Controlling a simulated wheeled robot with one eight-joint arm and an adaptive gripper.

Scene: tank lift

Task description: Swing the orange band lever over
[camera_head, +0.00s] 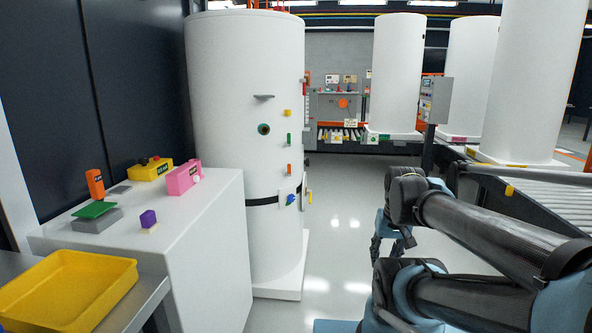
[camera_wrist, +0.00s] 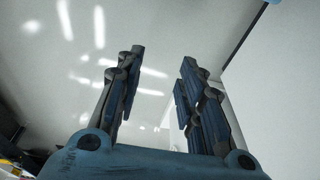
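The tall white tank (camera_head: 235,110) stands left of centre in the head view, with a black band (camera_head: 263,201) round its lower part. A small orange piece (camera_head: 289,168) sits on the tank above the band. A blue piece (camera_head: 290,199) and a yellow piece (camera_head: 308,196) are at the band's right side. I cannot tell for sure which piece is the orange band lever. My gripper (camera_wrist: 161,62) is open and empty in the wrist view, with its two fingers well apart. In the head view it hangs to the right of the tank, clear of it.
A white cabinet (camera_head: 205,240) with a pink box (camera_head: 184,178), a yellow box (camera_head: 150,168) and an orange-handled device (camera_head: 95,184) stands left of the tank. A yellow tray (camera_head: 70,290) is at front left. A roller conveyor (camera_head: 540,205) runs at right. Floor (camera_head: 335,240) right of the tank is clear.

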